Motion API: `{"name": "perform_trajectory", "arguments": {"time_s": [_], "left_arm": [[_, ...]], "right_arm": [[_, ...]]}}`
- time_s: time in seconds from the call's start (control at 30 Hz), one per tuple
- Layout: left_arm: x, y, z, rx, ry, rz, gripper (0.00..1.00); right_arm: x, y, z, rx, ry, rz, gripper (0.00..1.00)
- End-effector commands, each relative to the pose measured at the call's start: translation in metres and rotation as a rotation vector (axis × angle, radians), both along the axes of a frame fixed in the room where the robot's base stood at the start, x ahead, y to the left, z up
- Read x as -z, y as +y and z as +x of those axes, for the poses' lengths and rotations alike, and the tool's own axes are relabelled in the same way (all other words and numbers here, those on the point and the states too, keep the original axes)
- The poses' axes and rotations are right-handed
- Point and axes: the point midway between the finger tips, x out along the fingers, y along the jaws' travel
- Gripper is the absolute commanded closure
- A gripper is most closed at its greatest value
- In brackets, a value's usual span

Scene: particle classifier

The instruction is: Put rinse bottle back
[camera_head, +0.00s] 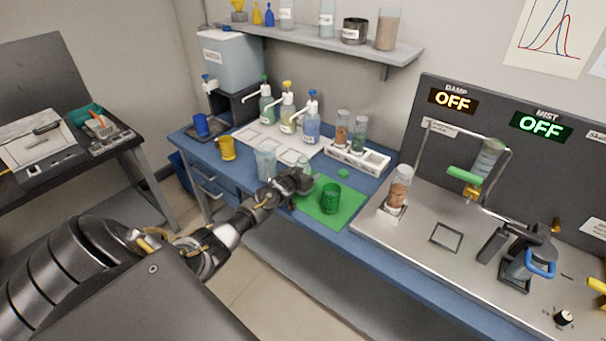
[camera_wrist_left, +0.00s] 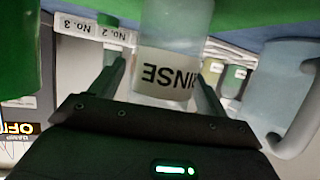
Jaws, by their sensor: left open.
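The rinse bottle (camera_wrist_left: 175,30) is a pale translucent container with a white RINSE label, upside down in the left wrist view. It stands between the two fingers of my left gripper (camera_wrist_left: 160,85), which are open on either side of it. In the head view my left gripper (camera_head: 297,181) is at the left edge of the green mat (camera_head: 345,213); the gripper hides most or all of the bottle there. I cannot tell whether the fingers touch the bottle. My right gripper is not in view.
A green beaker (camera_head: 331,198) stands on the mat close to the gripper's right. A clear jug (camera_head: 265,163) is close on its left and shows its handle in the wrist view. Behind are a white rack (camera_head: 373,163) and pump bottles (camera_head: 288,113) on a white tray.

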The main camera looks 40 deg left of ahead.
Motion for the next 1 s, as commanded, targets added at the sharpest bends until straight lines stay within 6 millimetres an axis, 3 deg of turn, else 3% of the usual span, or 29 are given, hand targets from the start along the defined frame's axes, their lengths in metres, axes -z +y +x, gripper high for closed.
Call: {"name": "perform_trajectory", "arguments": {"time_s": [0.27,0.7,1.0], "left_arm": [[-0.010,-0.005,-0.019,0.002,0.000,0.001,0.24],[-0.040,-0.022,-0.089,0.002,-0.001,0.002,0.24],[-0.049,-0.027,-0.108,0.000,0.000,0.001,0.24]], "right_arm": [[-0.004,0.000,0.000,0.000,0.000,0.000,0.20],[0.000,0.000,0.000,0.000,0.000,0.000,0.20],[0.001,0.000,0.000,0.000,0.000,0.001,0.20]]}}
